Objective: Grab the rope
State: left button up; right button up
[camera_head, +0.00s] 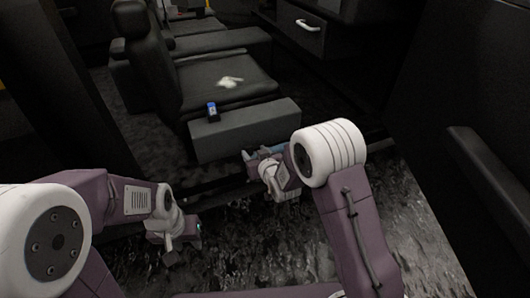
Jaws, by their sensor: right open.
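A small crumpled whitish item (230,82) lies on the dark seat cushion; I cannot tell whether it is the rope or a cloth. No other thing in view reads clearly as a rope. My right gripper (254,154) is just in front of the seat's front edge, lower than the cushion and apart from the whitish item. It is open, and I see nothing between its fingers. My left gripper (196,232) hangs low at the left over the rough ground, away from the seat. Its fingers are too small and dark to read.
The grey seat base (245,130) faces me. The seat backrest (146,60) rises at left. An open door panel (480,140) is at right. A drawer-like panel (312,30) is at the back.

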aim_at(250, 149)
jog(key=shift+w+a+f+b, duration=0.2)
jog(key=shift+w+f+b, duration=0.1)
jog(key=shift+w+f, duration=0.4)
jog(key=shift+w+a, duration=0.1)
jog(key=shift+w, duration=0.3)
jog(key=b+x, duration=0.2)
jog(key=f+b+x, duration=0.1)
jog(key=b+x, duration=0.1)
jog(key=shift+w+f, duration=0.15)
jog(key=shift+w, duration=0.05)
jog(key=shift+w+a, duration=0.1)
jog(key=shift+w, duration=0.05)
pick_arm(q)
notch_tip(250, 149, down, 6)
jog(key=shift+r, duration=0.1)
pick_arm(e)
grip_shut()
